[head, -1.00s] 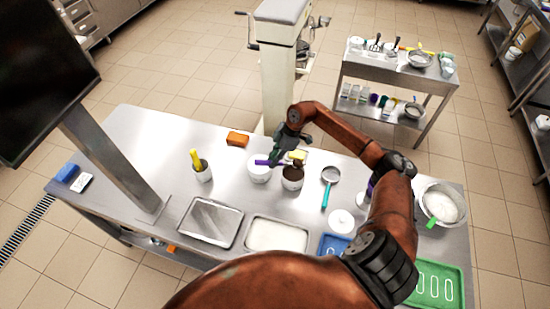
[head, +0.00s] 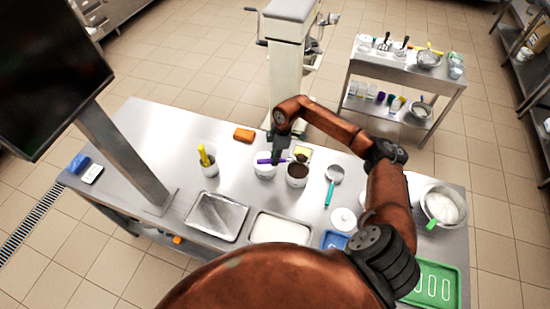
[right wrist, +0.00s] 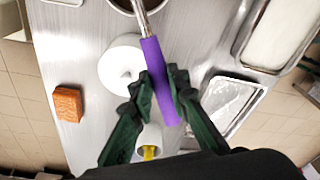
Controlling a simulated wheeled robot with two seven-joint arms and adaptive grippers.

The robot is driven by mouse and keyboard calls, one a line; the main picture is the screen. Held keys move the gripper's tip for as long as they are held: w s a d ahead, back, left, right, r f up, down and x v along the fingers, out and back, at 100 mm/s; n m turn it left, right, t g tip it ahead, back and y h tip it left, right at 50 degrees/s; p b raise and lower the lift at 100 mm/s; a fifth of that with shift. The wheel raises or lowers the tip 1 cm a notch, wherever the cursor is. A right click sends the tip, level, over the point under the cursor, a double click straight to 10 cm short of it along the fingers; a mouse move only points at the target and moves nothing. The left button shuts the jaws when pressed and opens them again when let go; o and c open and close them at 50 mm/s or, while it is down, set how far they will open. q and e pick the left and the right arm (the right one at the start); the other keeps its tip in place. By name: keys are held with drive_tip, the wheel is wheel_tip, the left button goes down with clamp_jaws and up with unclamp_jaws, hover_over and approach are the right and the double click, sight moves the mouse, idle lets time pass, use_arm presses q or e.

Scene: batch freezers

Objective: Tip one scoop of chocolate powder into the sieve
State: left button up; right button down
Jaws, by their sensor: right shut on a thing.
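My right gripper (head: 281,154) is shut on the purple handle (right wrist: 160,88) of the scoop. The scoop lies nearly level, its dark head (head: 301,158) at the far rim of the tub of chocolate powder (head: 297,173). Whether the head is clear of the rim, and how full it is, is too small to tell. The right wrist view shows the metal shaft running up towards the tub, with the head out of frame. The sieve (head: 334,173), round with a teal handle, lies on the table right of the tub. My left gripper is not in view.
A white tub (head: 263,172) stands just left of the powder tub. An orange block (head: 244,135), a cup with yellow handles (head: 209,167) and metal trays (head: 217,216) lie further left. A large bowl of white powder (head: 443,206) stands at the right. A white round container (head: 343,220) is nearer.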

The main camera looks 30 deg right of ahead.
drive_tip(key=shift+s+d+f+m+b, duration=1)
drive_tip(key=shift+d+f+m+b, duration=0.7)
drive_tip(key=shift+d+b, duration=2.55)
drive_tip(key=shift+s+d+f+m+b, duration=1.1)
drive_tip(key=shift+d+f+b, duration=1.55)
drive_tip(key=shift+d, duration=2.55)
drive_tip(key=s+d+r+t+y+b, duration=0.1)
drive_tip(key=s+d+r+t+y, duration=0.5)
drive_tip(key=r+t, duration=0.3)
drive_tip(key=shift+s+r+t+y+b, duration=0.35)
drive_tip(key=shift+s+t+y, duration=0.35)
drive_tip(key=shift+t+y, duration=0.25)
